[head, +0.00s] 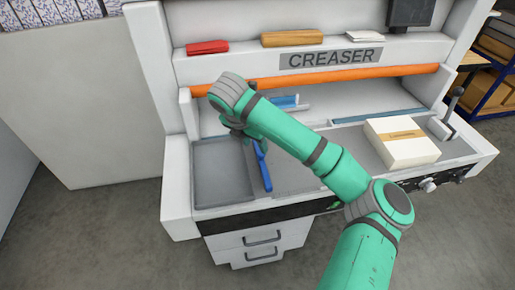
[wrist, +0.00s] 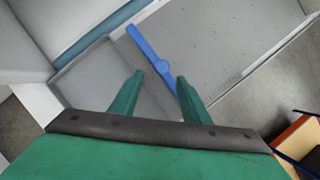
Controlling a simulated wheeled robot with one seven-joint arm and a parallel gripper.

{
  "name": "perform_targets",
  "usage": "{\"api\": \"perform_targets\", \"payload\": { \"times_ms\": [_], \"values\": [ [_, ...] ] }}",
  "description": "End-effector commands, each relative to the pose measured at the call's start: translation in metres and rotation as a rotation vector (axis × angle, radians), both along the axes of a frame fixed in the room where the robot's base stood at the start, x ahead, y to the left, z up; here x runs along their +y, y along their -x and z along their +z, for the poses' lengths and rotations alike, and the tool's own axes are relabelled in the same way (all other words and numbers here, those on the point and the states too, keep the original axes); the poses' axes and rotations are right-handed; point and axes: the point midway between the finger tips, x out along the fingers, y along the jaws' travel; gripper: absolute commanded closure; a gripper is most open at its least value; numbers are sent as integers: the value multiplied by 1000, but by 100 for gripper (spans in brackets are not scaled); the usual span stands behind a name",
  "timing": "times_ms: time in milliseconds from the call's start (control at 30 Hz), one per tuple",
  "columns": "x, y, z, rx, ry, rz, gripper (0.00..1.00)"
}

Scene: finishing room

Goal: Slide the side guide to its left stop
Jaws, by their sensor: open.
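The side guide looks to be the blue bar (head: 262,168) on the creaser's bed, just right of the grey recessed tray. In the wrist view the blue bar (wrist: 148,48) runs diagonally, with a round knob on its middle. My gripper (wrist: 160,78) is open and empty, its green fingertips on either side of the bar's knob in the picture. I cannot tell its height above the bar. In the head view my gripper (head: 240,132) is over the bar's far end, which it partly hides.
The grey tray (head: 222,192) at left is empty. A stack of paper (head: 402,148) and a lever (head: 452,102) stand at right. An orange roller (head: 330,75) crosses behind. A small blue and white item (head: 290,102) lies behind my arm.

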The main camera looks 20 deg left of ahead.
Motion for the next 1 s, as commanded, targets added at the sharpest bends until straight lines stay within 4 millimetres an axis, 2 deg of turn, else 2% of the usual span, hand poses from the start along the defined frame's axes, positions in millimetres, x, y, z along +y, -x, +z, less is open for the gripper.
{"api": "perform_targets", "payload": {
  "times_ms": [100,333,1000],
  "values": [
    [3,8,19,-2,-1,2,57],
    [4,16,39,-1,-2,3,57],
    [5,17,41,1,-1,3,57]
  ]
}}
